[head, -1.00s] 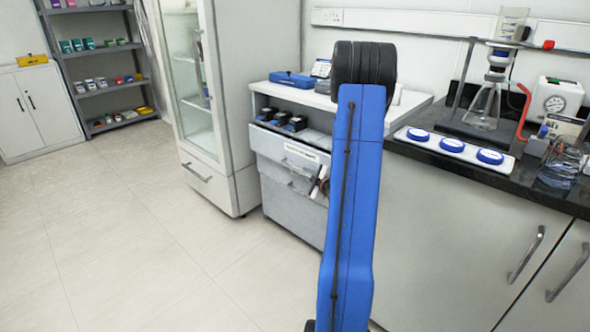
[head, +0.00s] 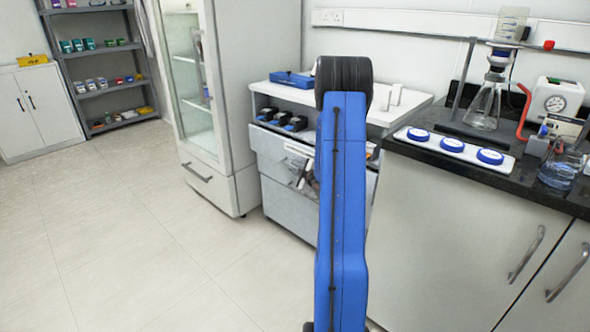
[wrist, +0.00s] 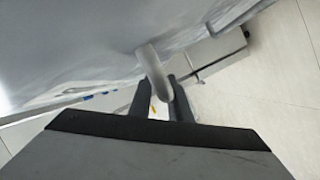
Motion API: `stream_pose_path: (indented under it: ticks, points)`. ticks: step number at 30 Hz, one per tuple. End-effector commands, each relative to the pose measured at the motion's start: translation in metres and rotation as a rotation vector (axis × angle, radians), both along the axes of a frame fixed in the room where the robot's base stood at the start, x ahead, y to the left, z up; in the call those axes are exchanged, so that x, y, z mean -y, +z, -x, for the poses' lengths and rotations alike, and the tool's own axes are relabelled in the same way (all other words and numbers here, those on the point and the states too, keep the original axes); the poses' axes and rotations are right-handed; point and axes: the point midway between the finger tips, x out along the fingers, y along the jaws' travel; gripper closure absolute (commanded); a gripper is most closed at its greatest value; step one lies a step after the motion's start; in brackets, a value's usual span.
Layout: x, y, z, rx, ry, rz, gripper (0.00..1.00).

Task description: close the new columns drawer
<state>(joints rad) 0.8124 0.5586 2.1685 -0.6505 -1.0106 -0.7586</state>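The drawer unit (head: 283,207) stands under the white counter in the head view, its grey fronts partly behind my blue arm. A white label (head: 297,149) shows on the upper front. Contact with the handle is unclear. In the head view my arm mostly hides the gripper.
A tall glass-door cabinet (head: 205,100) stands left of the drawer unit. A black-topped bench (head: 455,160) with glassware and blue-capped items is at the right. Open pale floor (head: 150,240) lies in front and to the left.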

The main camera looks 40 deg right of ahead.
Motion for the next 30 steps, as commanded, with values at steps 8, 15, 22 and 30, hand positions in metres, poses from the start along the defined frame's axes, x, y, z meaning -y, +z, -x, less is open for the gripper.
stream_pose_path:
  ticks: [8, 15, 22, 30]
  points:
    - [0.0, 0.0, 0.0, 0.0, 0.0, 0.0, 1.0]
    - [0.026, 0.0, -0.002, 0.0, -0.001, 0.001, 1.0]
    - [0.043, 0.0, -0.003, -0.001, -0.001, 0.0, 1.0]
    - [0.044, 0.0, -0.003, 0.0, -0.002, 0.0, 0.83]
